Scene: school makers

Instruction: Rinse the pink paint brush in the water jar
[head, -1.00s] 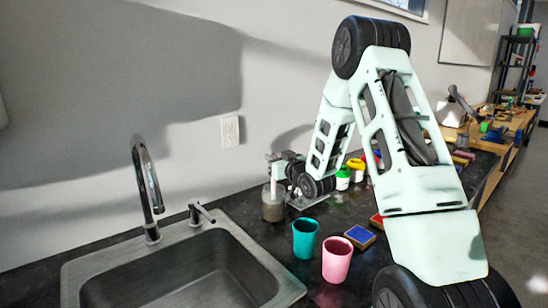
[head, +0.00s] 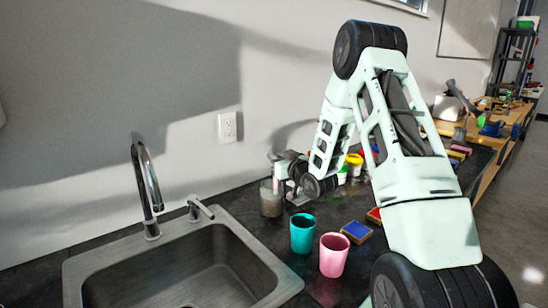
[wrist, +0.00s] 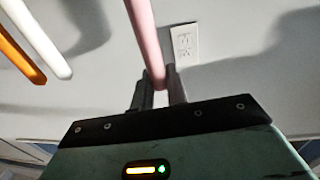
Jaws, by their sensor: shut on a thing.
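The water jar (head: 270,204) is a small jar of murky grey-brown liquid on the dark counter, behind the sink's right corner. The brush's lower end reaches the jar's mouth and seems to go inside. Its tip is not clear to see. In the wrist view the pink handle (wrist: 147,40) runs up from between my gripper's fingers (wrist: 160,90).
A teal cup (head: 303,234) and a pink cup (head: 333,256) stand in front of the jar, with a blue-topped sponge-like block (head: 357,232) beside them. The sink (head: 180,275) and faucet (head: 148,190) are left. Orange (wrist: 18,50) and white (wrist: 38,38) rods show in the wrist view.

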